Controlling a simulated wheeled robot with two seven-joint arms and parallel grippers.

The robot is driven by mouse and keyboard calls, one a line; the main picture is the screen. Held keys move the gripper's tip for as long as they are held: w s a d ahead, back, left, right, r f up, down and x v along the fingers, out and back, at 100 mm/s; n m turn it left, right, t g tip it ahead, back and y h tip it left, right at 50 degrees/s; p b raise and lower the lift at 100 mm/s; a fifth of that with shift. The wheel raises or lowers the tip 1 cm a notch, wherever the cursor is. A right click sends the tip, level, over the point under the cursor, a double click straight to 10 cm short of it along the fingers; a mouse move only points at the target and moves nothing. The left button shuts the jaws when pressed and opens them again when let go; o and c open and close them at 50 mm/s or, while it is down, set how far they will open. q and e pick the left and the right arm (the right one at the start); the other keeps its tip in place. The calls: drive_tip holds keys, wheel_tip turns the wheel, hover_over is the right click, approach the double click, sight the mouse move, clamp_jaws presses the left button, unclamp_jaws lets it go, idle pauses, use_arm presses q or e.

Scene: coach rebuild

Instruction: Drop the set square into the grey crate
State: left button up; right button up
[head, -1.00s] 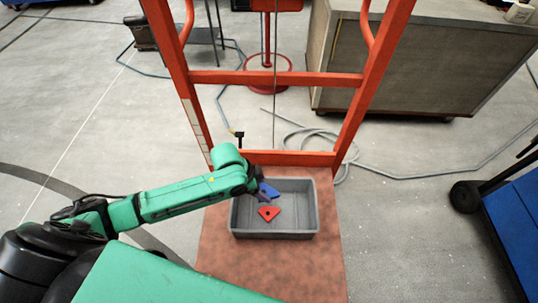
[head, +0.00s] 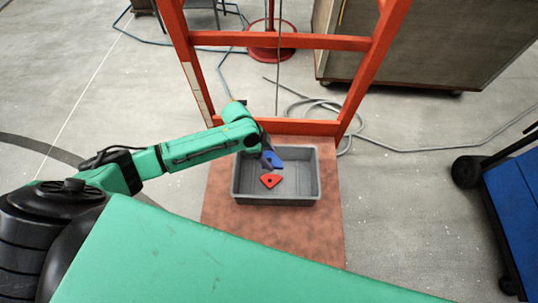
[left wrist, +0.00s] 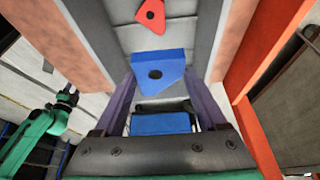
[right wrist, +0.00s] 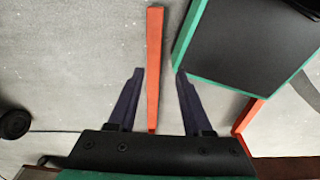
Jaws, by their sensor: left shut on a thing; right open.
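The set square is taken to be the blue plate with a dark hole (head: 275,163). It also shows in the left wrist view (left wrist: 160,65). My left gripper (head: 267,157) is shut on it and holds it over the grey crate (head: 235,190), within the crate's outline in the head view. The height above the crate floor is hard to tell. A red plate with a hole (head: 270,181) lies in the crate and also shows in the left wrist view (left wrist: 150,15). My right gripper (right wrist: 160,72) is open and empty; it is not seen in the head view.
The crate stands on a reddish-brown board (head: 222,220) at the foot of an orange upright frame (head: 366,85). A hose (head: 400,148) lies on the floor behind. A blue cart (head: 520,210) is at the right, a large grey cabinet (head: 420,45) behind.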

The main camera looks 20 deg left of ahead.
use_arm(q)
drive_tip(key=o, duration=1.4)
drive_tip(key=v, duration=1.4)
drive_tip(key=shift+a+r, duration=0.2)
drive_tip(key=shift+r, duration=0.1)
drive_tip(key=shift+s, duration=0.1)
